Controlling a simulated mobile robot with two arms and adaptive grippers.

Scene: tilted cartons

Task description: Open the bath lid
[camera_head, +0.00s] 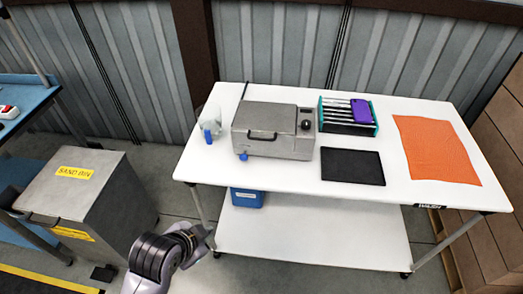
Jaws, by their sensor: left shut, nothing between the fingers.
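The bath (275,146) is a grey metal box standing on the white table, left of its middle. Its lid (262,117) looks closed over the top, with a dark handle (261,135) on its front side. A blue knob or tap (243,156) shows low on the front, and a black knob (306,125) sits at the right. The inside is hidden. My left gripper (208,243) is small in view, shut and empty, below and in front of the table's left front edge, well apart from the bath. My right gripper is not in view.
The white table (290,182) also bears a clear jug-like vessel with blue (208,125), a teal rack (348,115), a black mat (352,166) and an orange cloth (437,150). A blue container (247,197) is on the lower shelf. A sand bin (80,190) stands left.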

